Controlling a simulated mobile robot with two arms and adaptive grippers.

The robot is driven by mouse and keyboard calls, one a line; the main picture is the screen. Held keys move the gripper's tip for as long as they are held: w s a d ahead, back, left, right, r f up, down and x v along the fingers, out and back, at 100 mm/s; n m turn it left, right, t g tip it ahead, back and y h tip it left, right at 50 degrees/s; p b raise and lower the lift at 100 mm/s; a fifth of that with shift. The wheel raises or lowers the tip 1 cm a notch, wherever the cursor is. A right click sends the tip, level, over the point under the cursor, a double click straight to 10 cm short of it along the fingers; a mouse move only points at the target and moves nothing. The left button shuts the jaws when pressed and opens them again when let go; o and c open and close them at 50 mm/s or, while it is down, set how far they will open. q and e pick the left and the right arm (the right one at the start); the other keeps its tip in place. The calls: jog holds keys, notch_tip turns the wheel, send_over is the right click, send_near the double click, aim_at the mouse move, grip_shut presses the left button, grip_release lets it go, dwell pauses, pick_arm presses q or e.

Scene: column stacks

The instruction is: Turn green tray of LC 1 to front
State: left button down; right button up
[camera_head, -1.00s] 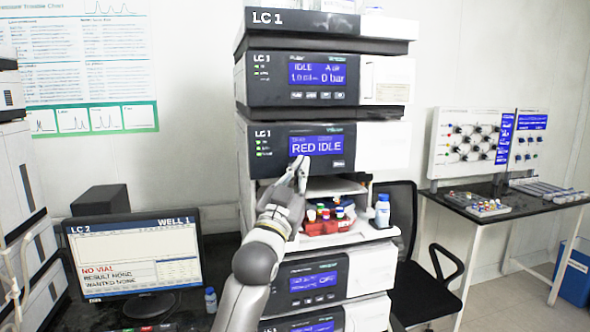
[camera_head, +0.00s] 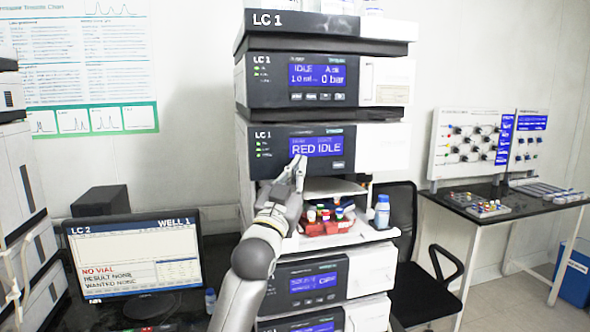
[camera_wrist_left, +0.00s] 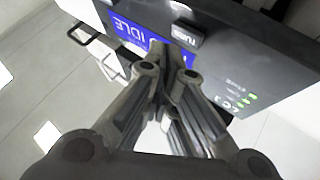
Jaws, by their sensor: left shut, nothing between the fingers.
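The LC 1 stack stands at the centre of the head view. Its third module (camera_head: 270,152) has a blue screen (camera_head: 318,147) reading "RED IDLE", with a small button (camera_head: 338,165) below the screen's right part. In the open bay beneath, a red tray (camera_head: 316,229) holds vials with coloured caps. I see no green tray. My left gripper (camera_head: 298,162) is shut and empty, its tips in front of the screen's lower left edge. In the left wrist view the closed fingertips (camera_wrist_left: 165,48) overlap the screen, close to the labelled button (camera_wrist_left: 181,35). Whether they touch is unclear. My right gripper is out of view.
A blue-labelled bottle (camera_head: 382,211) stands on the bay's right ledge. A monitor (camera_head: 137,258) for LC 2 is at the lower left. A black chair (camera_head: 415,265) and a side table (camera_head: 500,200) are at the right.

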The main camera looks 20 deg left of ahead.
pick_arm(q)
jog(key=shift+w, duration=0.15)
dwell(0.6)
jog(key=shift+w+a, duration=0.2)
jog(key=shift+a, duration=0.05)
jog(key=shift+w+a, duration=0.2)
jog(key=shift+w, duration=0.15)
dwell(0.7)
dwell(0.4)
jog(key=shift+s+d+p, duration=0.35)
jog(key=shift+s+d, duration=0.15)
jog(key=shift+s, duration=0.2)
jog(key=shift+s+d+p, duration=0.2)
jog(key=shift+s+d, duration=0.5)
jog(key=shift+s, duration=0.35)
jog(key=shift+s+d+p, duration=0.2)
jog(key=shift+s+d, duration=0.45)
jog(key=shift+s, duration=0.35)
dwell(2.8)
